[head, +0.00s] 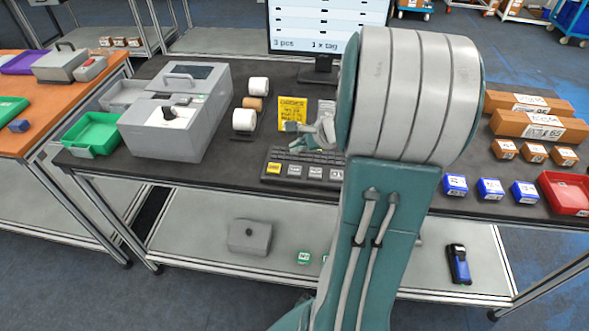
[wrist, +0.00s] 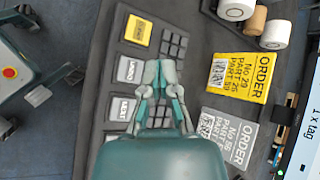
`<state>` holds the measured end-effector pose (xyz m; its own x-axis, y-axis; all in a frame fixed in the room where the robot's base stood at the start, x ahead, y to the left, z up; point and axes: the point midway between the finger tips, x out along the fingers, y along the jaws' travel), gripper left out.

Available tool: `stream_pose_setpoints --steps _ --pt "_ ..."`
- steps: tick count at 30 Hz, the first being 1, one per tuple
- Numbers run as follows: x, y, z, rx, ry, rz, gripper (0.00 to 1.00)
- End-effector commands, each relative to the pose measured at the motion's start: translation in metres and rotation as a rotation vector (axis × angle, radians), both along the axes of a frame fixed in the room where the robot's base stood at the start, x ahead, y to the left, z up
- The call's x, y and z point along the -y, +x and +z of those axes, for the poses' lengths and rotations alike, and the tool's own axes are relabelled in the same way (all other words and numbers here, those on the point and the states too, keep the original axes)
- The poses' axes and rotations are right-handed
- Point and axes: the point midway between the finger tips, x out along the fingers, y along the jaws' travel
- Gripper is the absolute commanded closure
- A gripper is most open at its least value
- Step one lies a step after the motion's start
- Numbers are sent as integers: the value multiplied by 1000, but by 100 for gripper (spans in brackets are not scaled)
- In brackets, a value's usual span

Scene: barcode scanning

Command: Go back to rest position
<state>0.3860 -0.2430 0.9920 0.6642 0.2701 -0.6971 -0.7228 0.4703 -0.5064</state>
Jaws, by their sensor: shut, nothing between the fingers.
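My gripper (wrist: 158,70) is in the wrist view, its fingertips together and empty above the keyboard (wrist: 118,62). In the head view my gripper (head: 290,127) shows small, left of my large arm joint, over the back of the keyboard (head: 273,180) and near the yellow order card (head: 292,114). My arm hides part of the table's middle and the right end of the keyboard. The yellow order card (wrist: 240,78) and a grey order card (wrist: 228,138) lie right of the fingers in the wrist view. I cannot tell the gripper's exact height.
A grey printer-like machine (head: 178,110) stands left, with a green tray (head: 92,134) beside it. A monitor (head: 325,27) stands at the back. Blue boxes (head: 490,188), brown boxes (head: 540,126) and a red tray (head: 566,190) occupy the right. A handheld scanner (head: 459,264) lies on the lower shelf.

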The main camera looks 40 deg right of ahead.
Motion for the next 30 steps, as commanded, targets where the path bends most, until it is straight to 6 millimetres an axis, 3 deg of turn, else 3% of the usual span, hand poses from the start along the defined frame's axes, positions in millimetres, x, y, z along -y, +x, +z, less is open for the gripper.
stream_pose_setpoints --steps 20,23,30 --pt "-4 1 2 1 -9 14 100" --pt "-26 2 13 -2 -66 108 100" --pt "-126 -16 53 -5 -369 571 100"
